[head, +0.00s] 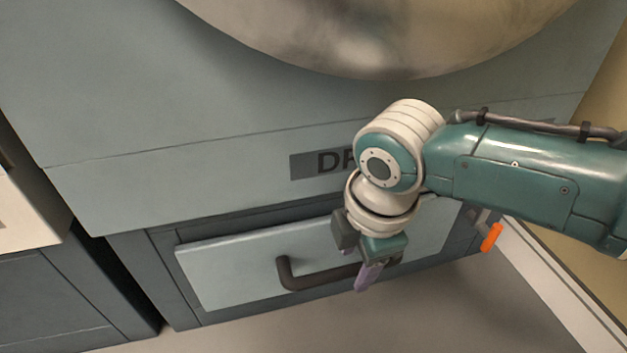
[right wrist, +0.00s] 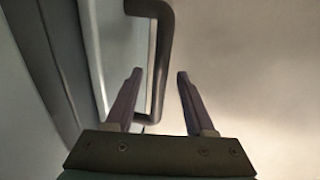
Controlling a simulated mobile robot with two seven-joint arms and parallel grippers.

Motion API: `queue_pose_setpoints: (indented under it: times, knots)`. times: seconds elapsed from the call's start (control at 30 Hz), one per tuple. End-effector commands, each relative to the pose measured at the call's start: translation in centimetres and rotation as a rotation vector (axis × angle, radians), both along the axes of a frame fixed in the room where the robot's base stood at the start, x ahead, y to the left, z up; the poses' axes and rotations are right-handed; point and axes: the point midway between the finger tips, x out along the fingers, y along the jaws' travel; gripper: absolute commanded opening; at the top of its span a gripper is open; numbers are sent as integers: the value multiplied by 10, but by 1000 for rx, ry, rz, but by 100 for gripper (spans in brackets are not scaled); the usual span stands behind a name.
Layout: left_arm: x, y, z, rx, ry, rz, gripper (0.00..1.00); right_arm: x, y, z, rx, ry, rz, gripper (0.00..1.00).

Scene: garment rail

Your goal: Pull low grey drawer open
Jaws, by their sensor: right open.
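The low grey drawer (head: 235,268) is a pale grey-blue front set in a dark frame under the large machine, and looks shut or nearly so. Its dark bar handle (head: 312,278) stands out from the front. My right gripper (head: 365,272) is at the right part of the handle and hides some of it. In the right wrist view the handle (right wrist: 161,60) lies between the two open fingers (right wrist: 158,84), nearer the left one; I cannot tell whether either touches it. The drawer front (right wrist: 122,60) is on the left there. My left gripper is not in view.
The machine's front panel (head: 150,110) with a round metal door (head: 390,45) is above the drawer. An orange piece (head: 491,238) sticks out right of the drawer. A dark cabinet (head: 50,300) stands at the left. The floor (head: 400,320) before the drawer is clear.

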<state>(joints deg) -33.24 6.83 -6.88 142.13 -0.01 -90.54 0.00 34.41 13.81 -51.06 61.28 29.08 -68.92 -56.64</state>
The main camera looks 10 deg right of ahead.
Motion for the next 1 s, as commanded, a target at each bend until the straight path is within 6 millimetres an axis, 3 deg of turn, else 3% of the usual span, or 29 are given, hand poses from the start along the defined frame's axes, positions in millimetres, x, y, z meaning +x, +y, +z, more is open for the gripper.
queue_pose_setpoints:
  times: [0.1, 0.4, 0.87, 1.0]
  knots:
    - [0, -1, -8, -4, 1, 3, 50, 1, 1, -7, 1, -1, 0, 55]
    - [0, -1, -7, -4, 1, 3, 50, 1, 0, -7, 1, 0, 0, 55]
    - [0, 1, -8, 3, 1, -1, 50, 1, 0, -7, 1, 0, 0, 3]
    - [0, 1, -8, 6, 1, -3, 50, 1, 0, -7, 0, 0, 0, 0]
